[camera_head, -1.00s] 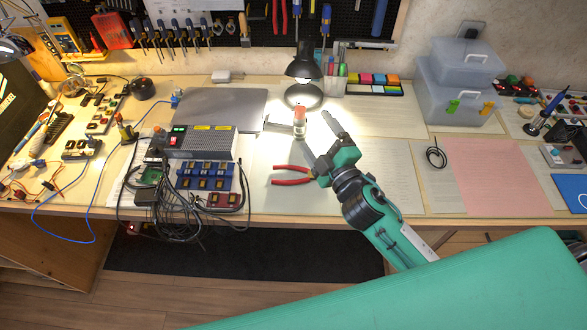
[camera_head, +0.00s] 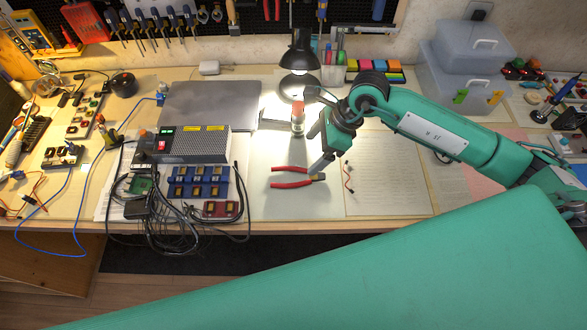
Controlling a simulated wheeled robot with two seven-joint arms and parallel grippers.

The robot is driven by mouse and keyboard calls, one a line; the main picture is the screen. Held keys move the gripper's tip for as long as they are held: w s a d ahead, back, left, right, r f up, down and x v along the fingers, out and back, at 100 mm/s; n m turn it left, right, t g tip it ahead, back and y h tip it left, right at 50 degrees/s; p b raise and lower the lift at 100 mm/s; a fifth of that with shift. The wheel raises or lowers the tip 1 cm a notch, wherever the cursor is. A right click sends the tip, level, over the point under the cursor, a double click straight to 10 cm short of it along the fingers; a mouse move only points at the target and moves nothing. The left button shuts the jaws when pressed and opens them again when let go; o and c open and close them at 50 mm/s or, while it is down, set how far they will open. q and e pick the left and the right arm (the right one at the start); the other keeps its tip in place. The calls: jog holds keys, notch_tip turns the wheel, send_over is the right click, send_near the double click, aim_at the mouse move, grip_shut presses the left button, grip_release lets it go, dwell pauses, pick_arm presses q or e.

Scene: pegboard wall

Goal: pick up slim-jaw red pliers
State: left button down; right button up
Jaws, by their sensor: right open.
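The red-handled pliers (camera_head: 290,184) lie on the bench mat, handles spread to the left and short metal jaws to the right. My right gripper (camera_head: 315,142) is open and empty above the bench, just up and right of the pliers. One grey finger points down and its tip shows close to the pliers' jaws, partly over them; I cannot tell whether it touches. My left gripper is not in view.
A small bottle (camera_head: 298,118) and a black lamp (camera_head: 300,62) stand behind the pliers. A grey power box (camera_head: 190,145) and blue modules (camera_head: 198,181) sit to the left. A thin red wire (camera_head: 348,178) lies on the paper at right. Bare mat surrounds the handles.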

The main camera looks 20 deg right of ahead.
jog(key=d, duration=0.2)
jog(key=h+p, duration=0.1)
jog(key=p, duration=0.1)
send_near(294, 178)
jog(key=shift+s, duration=0.15)
jog(key=shift+f, duration=0.35)
jog(key=shift+a+f, duration=0.3)
jog(key=shift+f, duration=0.15)
jog(key=p+x, duration=0.1)
jog(key=x, duration=0.2)
jog(key=shift+w+a+f, duration=0.1)
jog(key=shift+w+f, duration=0.1)
jog(key=shift+f, duration=0.1)
jog(key=shift+a+f+p, duration=0.15)
jog(key=shift+f+p, duration=0.15)
jog(key=shift+f, duration=0.15)
jog(key=c, duration=1.3)
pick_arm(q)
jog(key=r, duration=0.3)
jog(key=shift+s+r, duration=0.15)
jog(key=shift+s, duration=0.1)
